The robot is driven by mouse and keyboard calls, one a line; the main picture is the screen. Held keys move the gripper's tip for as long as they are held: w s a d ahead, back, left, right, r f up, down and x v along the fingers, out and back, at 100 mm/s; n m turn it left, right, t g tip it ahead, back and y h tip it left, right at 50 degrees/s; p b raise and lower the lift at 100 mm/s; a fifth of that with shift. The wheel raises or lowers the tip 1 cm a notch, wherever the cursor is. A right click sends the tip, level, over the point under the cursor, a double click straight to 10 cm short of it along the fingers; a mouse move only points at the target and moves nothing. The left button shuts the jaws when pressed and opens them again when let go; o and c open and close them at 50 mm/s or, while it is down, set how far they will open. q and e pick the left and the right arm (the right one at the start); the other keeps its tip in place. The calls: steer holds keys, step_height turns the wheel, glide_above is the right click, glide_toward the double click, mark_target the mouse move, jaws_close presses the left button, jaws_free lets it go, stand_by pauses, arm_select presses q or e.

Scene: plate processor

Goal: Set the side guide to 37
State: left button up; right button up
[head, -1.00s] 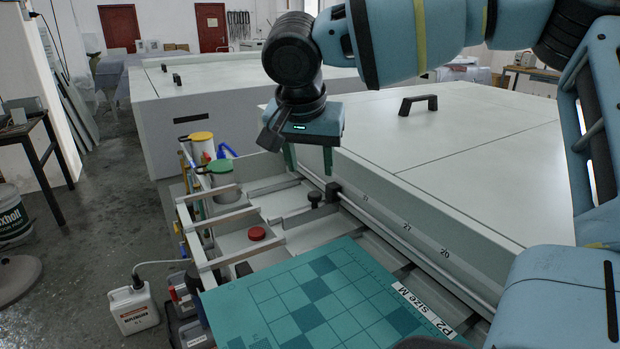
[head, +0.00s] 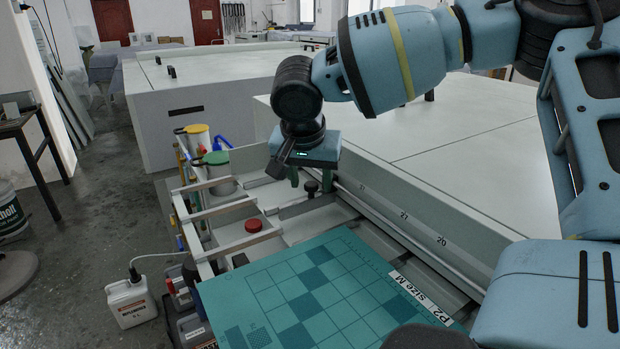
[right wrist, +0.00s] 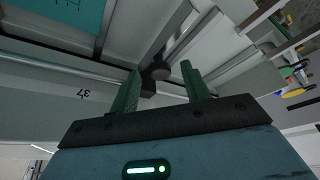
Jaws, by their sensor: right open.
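The side guide shows in the head view by its black knob (head: 311,188), near the rail along the big white cabinet. My right gripper (head: 310,181) points down over it with its green fingers apart, one on each side of the knob as seen. In the right wrist view the dark knob (right wrist: 160,70) lies between the open fingertips (right wrist: 162,68); I cannot tell whether they touch it. A printed 37 (right wrist: 83,95) shows on the cabinet edge there. In the head view 27 (head: 404,215) and 20 (head: 441,240) are readable farther along. My left gripper is not in view.
A teal gridded plate (head: 290,268) marked P2 size M lies in front of the gripper. A red knob (head: 253,225), pale crossbars (head: 230,207) and a green-lidded cup (head: 216,160) are to the left. The cabinet's wall (head: 370,190) borders the gripper's right.

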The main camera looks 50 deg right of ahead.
steer(key=shift+c, duration=0.4)
steer(key=c, duration=0.5)
jaws_close()
